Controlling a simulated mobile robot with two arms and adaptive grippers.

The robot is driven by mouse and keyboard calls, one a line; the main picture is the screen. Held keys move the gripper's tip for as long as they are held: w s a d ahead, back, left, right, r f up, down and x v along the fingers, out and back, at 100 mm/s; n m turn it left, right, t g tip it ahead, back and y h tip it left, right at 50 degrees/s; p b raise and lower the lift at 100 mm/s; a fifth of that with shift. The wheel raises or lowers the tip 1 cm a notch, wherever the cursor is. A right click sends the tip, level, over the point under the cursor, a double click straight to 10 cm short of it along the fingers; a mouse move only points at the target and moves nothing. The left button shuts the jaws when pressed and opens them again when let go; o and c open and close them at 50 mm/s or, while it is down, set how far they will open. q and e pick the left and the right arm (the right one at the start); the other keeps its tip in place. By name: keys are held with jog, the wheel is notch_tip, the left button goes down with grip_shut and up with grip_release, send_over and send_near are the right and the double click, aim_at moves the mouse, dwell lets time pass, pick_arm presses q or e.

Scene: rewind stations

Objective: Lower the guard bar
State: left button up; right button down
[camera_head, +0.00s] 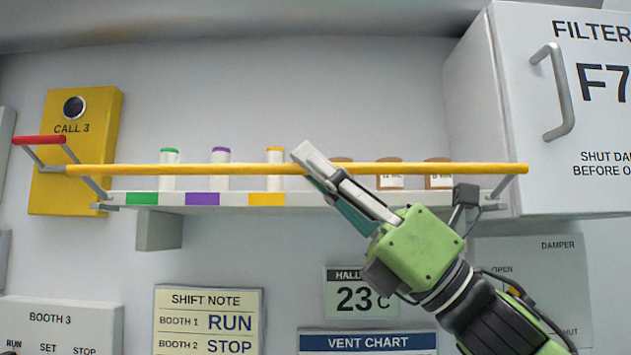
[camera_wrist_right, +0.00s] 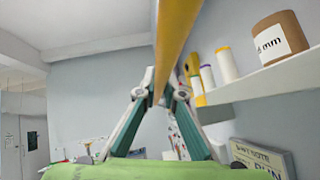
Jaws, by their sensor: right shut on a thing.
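The yellow guard bar (camera_head: 220,170) runs level across the front of a white wall shelf (camera_head: 330,201) in the head view. It sits above the shelf's front edge, with a grey arm and a red handle (camera_head: 40,140) at its left end. My right gripper (camera_head: 306,158) is shut on the bar near its middle. The right wrist view shows the bar (camera_wrist_right: 174,45) passing between the fingers (camera_wrist_right: 158,92). The gripper covers a short stretch of the bar. My left gripper is not in view.
On the shelf stand white cylinders with green, purple and orange tops (camera_head: 275,155) and brown rolls (camera_head: 390,181). A yellow call box (camera_head: 100,130) is at left. A filter cabinet (camera_head: 500,100) stands close to the bar's right end. Signs hang below the shelf.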

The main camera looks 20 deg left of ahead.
jog(key=shift+s+d+f+n+g+h+b, duration=0.1)
jog(key=shift+f+n+g+h+b, duration=0.2)
jog(key=shift+n+g, duration=1.2)
jog(key=shift+s+a+f+n+g+h+b, duration=0.15)
jog(key=shift+f+n+g+b, duration=0.2)
jog(key=shift+n+g, duration=1.1)
jog(key=shift+w+d+f+n+g+h+b, duration=0.15)
jog(key=shift+f+n+g+h+b, duration=0.2)
jog(key=shift+n+g, duration=1.15)
jog(key=shift+s+n, duration=0.15)
jog(key=shift+n, duration=0.2)
jog(key=c, duration=2.1)
grip_release()
jog(key=shift+c, duration=0.2)
jog(key=shift+d+f, duration=0.1)
jog(key=shift+f, duration=0.05)
